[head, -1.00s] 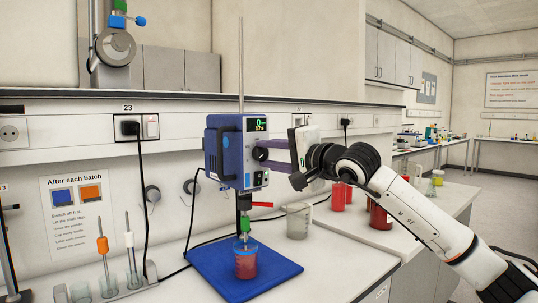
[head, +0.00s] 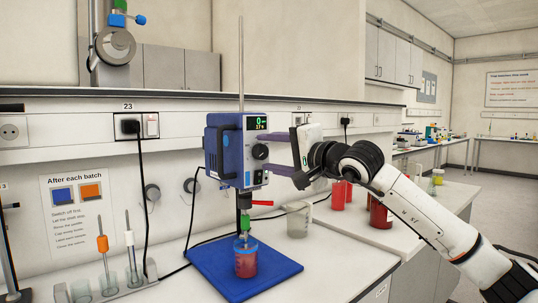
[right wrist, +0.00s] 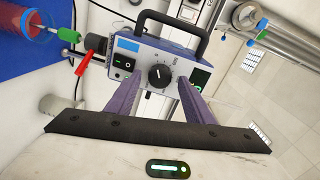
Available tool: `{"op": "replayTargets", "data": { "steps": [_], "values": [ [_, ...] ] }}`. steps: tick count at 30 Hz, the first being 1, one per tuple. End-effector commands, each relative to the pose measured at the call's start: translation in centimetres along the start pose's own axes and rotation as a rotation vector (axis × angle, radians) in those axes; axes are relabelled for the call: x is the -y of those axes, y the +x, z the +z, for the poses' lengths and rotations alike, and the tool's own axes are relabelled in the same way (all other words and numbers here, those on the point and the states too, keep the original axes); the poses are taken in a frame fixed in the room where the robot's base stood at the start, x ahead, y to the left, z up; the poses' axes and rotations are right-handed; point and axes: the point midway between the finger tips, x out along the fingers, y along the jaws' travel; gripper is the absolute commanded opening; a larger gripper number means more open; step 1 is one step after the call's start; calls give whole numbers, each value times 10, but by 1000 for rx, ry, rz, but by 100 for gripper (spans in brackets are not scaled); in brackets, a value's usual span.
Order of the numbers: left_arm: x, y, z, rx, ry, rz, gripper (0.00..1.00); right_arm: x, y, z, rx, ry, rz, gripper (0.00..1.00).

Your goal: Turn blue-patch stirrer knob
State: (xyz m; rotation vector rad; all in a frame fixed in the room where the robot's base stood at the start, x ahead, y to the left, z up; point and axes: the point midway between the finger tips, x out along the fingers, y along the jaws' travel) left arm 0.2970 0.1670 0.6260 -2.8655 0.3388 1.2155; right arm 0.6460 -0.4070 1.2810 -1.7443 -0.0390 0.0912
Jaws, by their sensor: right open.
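The stirrer (head: 225,150) is a blue box with a grey front above a blue base plate (head: 230,283). Its black round knob (head: 260,151) also shows in the right wrist view (right wrist: 159,76), with a white pointer mark. A blue patch (right wrist: 128,44) sits on the same front, beside a black rocker switch (right wrist: 122,63). My right gripper (head: 267,152) is open, its purple fingers spread on either side of the knob with gaps between. It also shows in the right wrist view (right wrist: 160,82), where the knob is unobstructed. My left gripper is out of view.
A beaker of red liquid (head: 245,265) stands on the base plate below the shaft. Red containers (head: 338,192) stand behind my right arm. A rack with probes (head: 125,288) is at the left.

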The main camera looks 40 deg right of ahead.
Motion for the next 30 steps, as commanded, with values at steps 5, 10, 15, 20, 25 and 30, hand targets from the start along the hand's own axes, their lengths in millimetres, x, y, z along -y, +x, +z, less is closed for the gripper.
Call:
{"op": "replayTargets", "data": {
  "steps": [5, 10, 15, 20, 25, 30],
  "values": [
    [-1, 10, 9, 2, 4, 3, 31, -5, -30, 0, -3, -6, 1, 48],
    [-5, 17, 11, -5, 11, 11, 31, -5, -65, 0, -4, -7, 2, 48],
    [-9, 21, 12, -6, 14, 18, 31, -4, -88, 0, -2, -4, 3, 48],
    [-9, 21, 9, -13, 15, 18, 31, -2, -97, 0, -1, -2, 2, 48],
    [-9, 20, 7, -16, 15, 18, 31, -1, -98, 1, 1, -1, 2, 48],
    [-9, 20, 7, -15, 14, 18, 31, -1, -97, 1, 1, -1, 2, 48]
  ]
}}
